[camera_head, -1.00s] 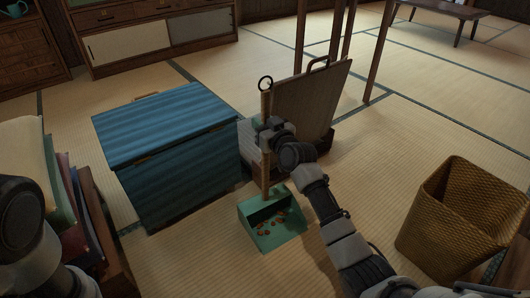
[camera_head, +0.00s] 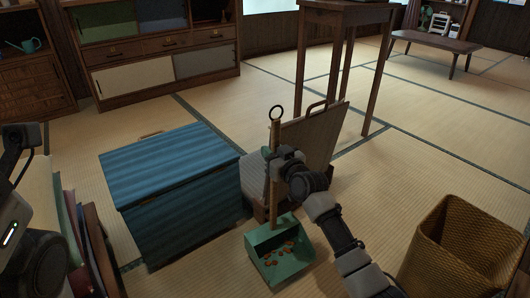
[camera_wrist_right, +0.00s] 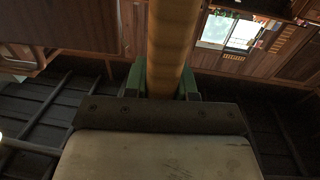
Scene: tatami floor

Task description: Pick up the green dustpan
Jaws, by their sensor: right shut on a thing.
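The green dustpan (camera_head: 283,267) is at the lower middle of the head view, with several small reddish-brown bits in its tray. Its long wooden handle (camera_head: 275,134) stands nearly upright and ends in a dark ring. My right gripper (camera_head: 272,160) is shut around the handle, above the tray. In the right wrist view the handle (camera_wrist_right: 172,40) runs between the two green fingertips (camera_wrist_right: 163,78). I cannot tell whether the tray touches the floor. Only parts of my left arm show at the left edge; its gripper is out of view.
A blue lidded chest (camera_head: 170,175) stands close left of the dustpan. A wooden board (camera_head: 315,135) with a handle leans just behind it. A wicker basket (camera_head: 460,245) is at right, a tall wooden table (camera_head: 345,14) behind. Tatami between is clear.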

